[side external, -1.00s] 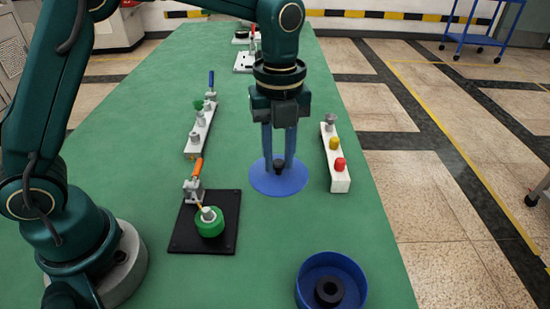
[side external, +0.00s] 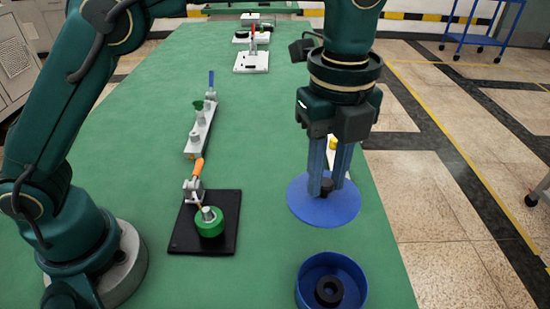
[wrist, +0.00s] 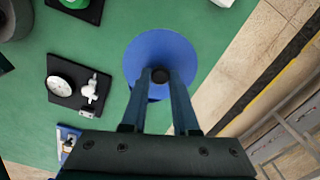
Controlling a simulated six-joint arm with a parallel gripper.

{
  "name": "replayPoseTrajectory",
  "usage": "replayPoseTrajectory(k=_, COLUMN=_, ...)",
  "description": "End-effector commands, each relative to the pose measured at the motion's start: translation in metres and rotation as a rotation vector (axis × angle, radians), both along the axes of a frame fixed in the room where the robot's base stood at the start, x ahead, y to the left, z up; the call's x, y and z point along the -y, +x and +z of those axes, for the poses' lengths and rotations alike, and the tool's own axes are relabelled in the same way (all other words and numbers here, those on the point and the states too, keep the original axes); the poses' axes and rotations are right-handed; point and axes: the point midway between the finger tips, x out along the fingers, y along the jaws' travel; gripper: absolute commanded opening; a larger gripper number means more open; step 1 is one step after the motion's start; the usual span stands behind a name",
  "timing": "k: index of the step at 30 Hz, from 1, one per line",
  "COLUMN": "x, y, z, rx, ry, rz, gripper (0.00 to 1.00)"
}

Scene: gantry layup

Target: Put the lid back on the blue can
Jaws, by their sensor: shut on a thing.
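The lid is a flat blue disc (side external: 305,207) with a black knob in the middle. My gripper (side external: 328,186) is shut on the knob and carries the lid above the green table, roughly level. The wrist view shows the lid (wrist: 140,58) beyond my fingertips (wrist: 160,77). The blue can (side external: 304,292) stands open at the front right in the side view, with a black ring inside. The lid is apart from the can, farther back in the side view. In the wrist view, the lid hides most of what lies under it.
A black plate (side external: 180,240) with a green round part and an orange-handled clamp (side external: 196,178) lies to the left. A white rail (side external: 197,136) with knobs is behind it. A yellow knob (side external: 333,143) shows behind my gripper. The table's right edge is close.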

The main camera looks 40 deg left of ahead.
Motion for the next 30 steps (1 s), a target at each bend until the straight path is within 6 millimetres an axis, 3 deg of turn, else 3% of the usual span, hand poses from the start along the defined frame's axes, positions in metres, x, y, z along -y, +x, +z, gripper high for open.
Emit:
replayPoseTrajectory(k=1, x=0.019, y=-0.01, z=-0.002, rx=0.001, ry=-0.001, rz=-0.04, gripper=0.0)
replayPoseTrajectory(k=3, x=0.038, y=-0.022, z=-0.004, rx=0.0, ry=0.0, rz=-0.086, gripper=0.0)
replayPoseTrajectory(k=9, x=0.065, y=-0.045, z=-0.011, rx=-0.007, ry=0.006, rz=-0.189, gripper=0.0)
replayPoseTrajectory(k=17, x=0.069, y=-0.05, z=-0.022, rx=-0.011, ry=0.008, rz=-0.206, gripper=0.0)
replayPoseTrajectory(k=30, x=0.068, y=-0.05, z=-0.062, rx=-0.011, ry=0.008, rz=-0.205, gripper=0.0)
